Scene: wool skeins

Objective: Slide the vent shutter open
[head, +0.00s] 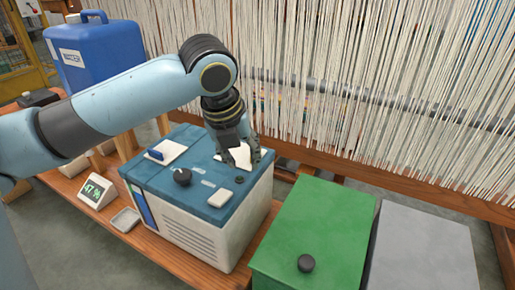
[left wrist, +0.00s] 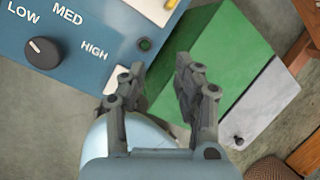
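A blue-topped, cream-sided machine (head: 206,222) stands on the wooden bench. On its lid is a white plate with a blue tab (head: 157,154) at the left. A second white panel (head: 236,152) is partly hidden by my left gripper (head: 241,160); its edge and something yellow on it show in the left wrist view (left wrist: 153,10). I cannot tell which is the vent shutter. My left gripper, low over the lid's right side in the head view, also shows in the left wrist view (left wrist: 160,72), fingers apart with nothing between them. My right gripper is not in view.
A green box (head: 315,230) and a grey box (head: 423,250) stand right. Hanging threads (head: 370,80) rise behind.

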